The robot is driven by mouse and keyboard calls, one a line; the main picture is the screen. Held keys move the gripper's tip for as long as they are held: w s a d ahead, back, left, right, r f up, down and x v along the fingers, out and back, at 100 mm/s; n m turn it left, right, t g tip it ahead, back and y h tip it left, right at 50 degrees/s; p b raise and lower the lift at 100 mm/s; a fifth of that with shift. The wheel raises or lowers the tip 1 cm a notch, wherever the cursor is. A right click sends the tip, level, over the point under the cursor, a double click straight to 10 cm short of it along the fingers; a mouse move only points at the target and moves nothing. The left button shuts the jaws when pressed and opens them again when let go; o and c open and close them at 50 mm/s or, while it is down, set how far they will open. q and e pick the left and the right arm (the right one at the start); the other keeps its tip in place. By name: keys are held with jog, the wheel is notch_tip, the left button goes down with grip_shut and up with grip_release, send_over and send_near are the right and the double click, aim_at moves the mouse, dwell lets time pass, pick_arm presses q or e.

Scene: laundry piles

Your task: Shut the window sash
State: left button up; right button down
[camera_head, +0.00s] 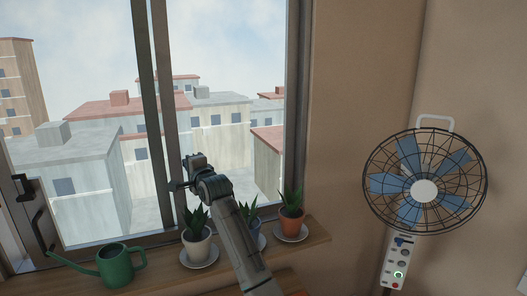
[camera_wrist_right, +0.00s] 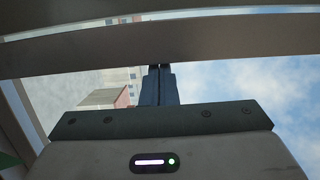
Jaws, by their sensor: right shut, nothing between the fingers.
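The window fills the left of the head view, with two upright sash stiles side by side near its middle: the left stile (camera_head: 145,110) and the right stile (camera_head: 171,90). A dark handle (camera_head: 25,188) is on the frame at the far left. My right gripper (camera_head: 177,186) is beside the lower part of the right stile, its arm reaching over the sill from below. In the right wrist view my right gripper (camera_wrist_right: 159,72) is shut and empty, its tips at a grey frame bar (camera_wrist_right: 230,52); I cannot tell if they touch. My left gripper is out of view.
A green watering can (camera_head: 115,265) stands on the wooden sill (camera_head: 318,236) at left. A white-potted plant (camera_head: 196,248), a blue-potted plant (camera_head: 250,212), partly behind my arm, and an orange-potted plant (camera_head: 291,222) stand near my arm. A fan (camera_head: 424,190) is at right.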

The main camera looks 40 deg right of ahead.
aim_at(171, 167)
jog(key=a, duration=0.2)
jog(key=w+a, duration=0.1)
jog(key=a, duration=0.2)
jog(key=shift+w, duration=0.1)
dwell(0.3)
